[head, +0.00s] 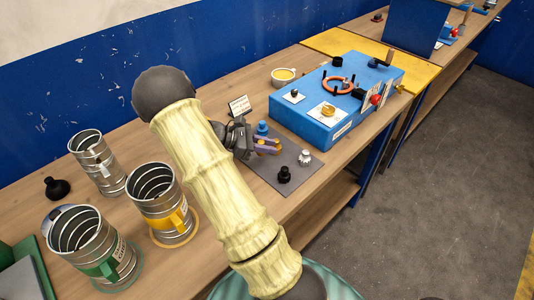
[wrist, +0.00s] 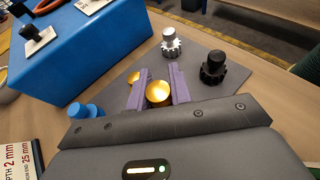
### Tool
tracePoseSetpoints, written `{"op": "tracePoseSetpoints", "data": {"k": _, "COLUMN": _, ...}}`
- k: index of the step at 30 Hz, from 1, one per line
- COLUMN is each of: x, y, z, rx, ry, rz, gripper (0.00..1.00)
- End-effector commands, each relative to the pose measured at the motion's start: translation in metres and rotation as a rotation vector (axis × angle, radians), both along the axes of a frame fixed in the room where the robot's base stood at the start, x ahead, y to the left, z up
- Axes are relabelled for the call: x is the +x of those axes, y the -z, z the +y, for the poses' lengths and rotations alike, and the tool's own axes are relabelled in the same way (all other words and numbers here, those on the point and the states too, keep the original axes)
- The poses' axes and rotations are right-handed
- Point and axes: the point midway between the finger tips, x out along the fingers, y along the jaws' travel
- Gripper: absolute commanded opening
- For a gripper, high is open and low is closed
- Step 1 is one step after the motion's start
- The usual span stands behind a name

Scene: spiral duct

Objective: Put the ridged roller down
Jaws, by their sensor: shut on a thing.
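My gripper (head: 267,146), with purple fingers, is over the grey mat (head: 268,174) on the bench. In the wrist view my gripper (wrist: 155,95) is shut on a gold, round-topped piece (wrist: 158,92), taken as the ridged roller. Its sides are mostly hidden by the fingers, and I cannot tell whether it touches the mat. A second gold spot (wrist: 133,77) shows beside the left finger. On the mat stand a silver toothed roller (wrist: 170,43), a black toothed roller (wrist: 213,67) and a blue stepped piece (wrist: 85,111).
A blue box (head: 330,110) with fittings stands beyond the mat. A small sign (head: 239,106) and a cup (head: 283,77) stand behind. Several metal duct pieces (head: 158,200) stand at the left. The mat's front right corner is clear.

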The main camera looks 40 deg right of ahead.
Motion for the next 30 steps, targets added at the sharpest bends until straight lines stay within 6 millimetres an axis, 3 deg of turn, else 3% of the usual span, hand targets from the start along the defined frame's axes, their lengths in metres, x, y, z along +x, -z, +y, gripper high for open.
{"op": "tracePoseSetpoints", "data": {"k": 5, "x": 0.0, "y": 0.004, "z": 0.0, "rx": 0.0, "ry": 0.0, "rz": 0.002, "gripper": 0.0}}
{"op": "tracePoseSetpoints", "data": {"k": 12, "x": 0.0, "y": 0.035, "z": 0.0, "rx": 0.0, "ry": 0.0, "rz": 0.002, "gripper": 0.0}}
{"op": "tracePoseSetpoints", "data": {"k": 24, "x": 0.0, "y": 0.04, "z": 0.0, "rx": 0.0, "ry": 0.0, "rz": 0.001, "gripper": 0.0}}
{"op": "tracePoseSetpoints", "data": {"k": 25, "x": 0.0, "y": 0.041, "z": 0.0, "rx": 0.0, "ry": 0.0, "rz": 0.001, "gripper": 0.23}}
{"op": "tracePoseSetpoints", "data": {"k": 26, "x": 0.0, "y": 0.04, "z": 0.0, "rx": 0.0, "ry": 0.0, "rz": 0.001, "gripper": 0.28}}
{"op": "tracePoseSetpoints", "data": {"k": 30, "x": 0.0, "y": 0.04, "z": 0.0, "rx": 0.0, "ry": 0.0, "rz": 0.001, "gripper": 0.3}}
